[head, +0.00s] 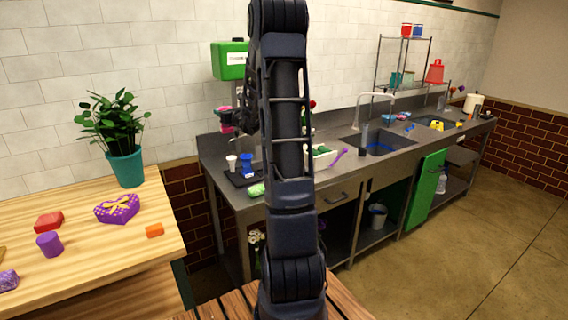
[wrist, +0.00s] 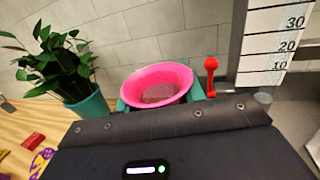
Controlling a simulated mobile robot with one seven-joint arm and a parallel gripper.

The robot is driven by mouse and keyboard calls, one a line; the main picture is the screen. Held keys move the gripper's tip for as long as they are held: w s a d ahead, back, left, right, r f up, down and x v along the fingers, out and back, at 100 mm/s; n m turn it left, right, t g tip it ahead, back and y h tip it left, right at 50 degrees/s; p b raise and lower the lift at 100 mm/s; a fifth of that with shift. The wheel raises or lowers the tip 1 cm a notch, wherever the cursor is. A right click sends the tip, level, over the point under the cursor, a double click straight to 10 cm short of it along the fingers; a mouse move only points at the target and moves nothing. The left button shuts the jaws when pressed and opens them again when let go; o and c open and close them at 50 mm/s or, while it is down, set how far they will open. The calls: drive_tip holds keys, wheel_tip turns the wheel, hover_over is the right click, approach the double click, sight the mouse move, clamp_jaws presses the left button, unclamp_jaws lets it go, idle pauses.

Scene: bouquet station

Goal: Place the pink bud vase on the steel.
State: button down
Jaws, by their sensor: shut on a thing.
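In the head view the pink vase (head: 226,127) shows just left of my arm, in front of the tiled wall and above the left end of the steel counter (head: 362,166). My arm hides part of the counter and most of the gripper there. The vase's base is not clear in the wrist view.
On the counter's left end stand a white cup (head: 231,162), a blue cup (head: 247,165) and a green item (head: 257,190). A white tray (head: 322,157) and a sink (head: 380,146) lie farther right. A wooden table (head: 120,250) with a potted plant (head: 124,165) is at left.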

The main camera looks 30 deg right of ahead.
drive_tip(key=s+d+m+h, duration=0.15)
drive_tip(key=s+d, duration=0.25)
drive_tip(key=d, duration=1.3)
drive_tip(key=s+d+m+h, duration=0.1)
drive_tip(key=s+d+h, duration=0.2)
drive_tip(key=d, duration=1.3)
drive_tip(key=shift+y, duration=0.25)
wheel_tip(320, 180, down, 25)
drive_tip(key=shift+a+f, duration=0.1)
drive_tip(key=shift+f, duration=0.1)
drive_tip(key=shift+f, duration=0.1)
drive_tip(key=c, duration=0.9)
unclamp_jaws()
drive_tip(key=shift+o, duration=0.2)
